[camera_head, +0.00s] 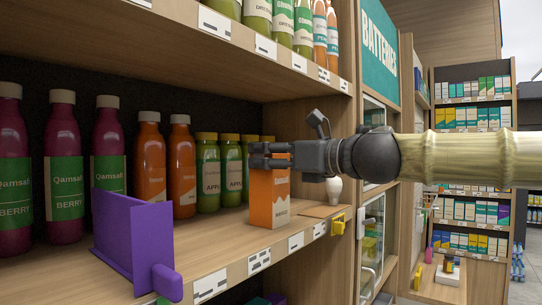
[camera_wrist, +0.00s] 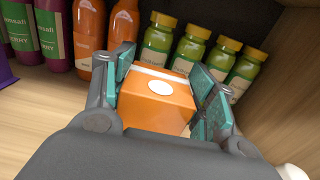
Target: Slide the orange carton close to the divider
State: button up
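The orange carton (camera_head: 268,205) stands upright on the shelf near its front edge, right of the purple divider (camera_head: 133,238). The divider is an upright panel with a rounded front tab, and there is a wide gap between it and the carton. My gripper (camera_head: 270,155) is level at the carton's top, reaching in from the right. In the wrist view the carton's top (camera_wrist: 158,92), with a white round mark, lies between my two teal-padded fingers (camera_wrist: 163,80). The fingers are close to both its sides; I cannot tell whether they touch it.
Green bottles with yellow caps (camera_head: 207,172) stand behind the carton, with orange bottles (camera_head: 150,160) and dark berry bottles (camera_head: 62,170) further left. A small white vase-like object (camera_head: 334,190) stands to the right. The shelf front (camera_head: 215,245) between divider and carton is clear.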

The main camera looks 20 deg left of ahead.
jog(key=shift+s+r, duration=0.1)
jog(key=c, duration=0.5)
jog(key=shift+s+a+b, duration=0.25)
jog(key=shift+s+a, duration=0.05)
jog(key=shift+s, duration=0.45)
jog(key=shift+s+a+b, duration=0.25)
jog(key=shift+s+a, duration=0.05)
jog(key=shift+s, duration=0.45)
jog(key=shift+s+a, duration=0.15)
jog(key=shift+s, duration=0.3)
jog(key=shift+s+a+b, duration=0.25)
jog(key=shift+s+b, duration=0.05)
jog(key=shift+s, duration=0.4)
jog(key=shift+s+a+b, duration=0.25)
jog(key=shift+s+b, duration=0.05)
jog(key=shift+s, duration=0.55)
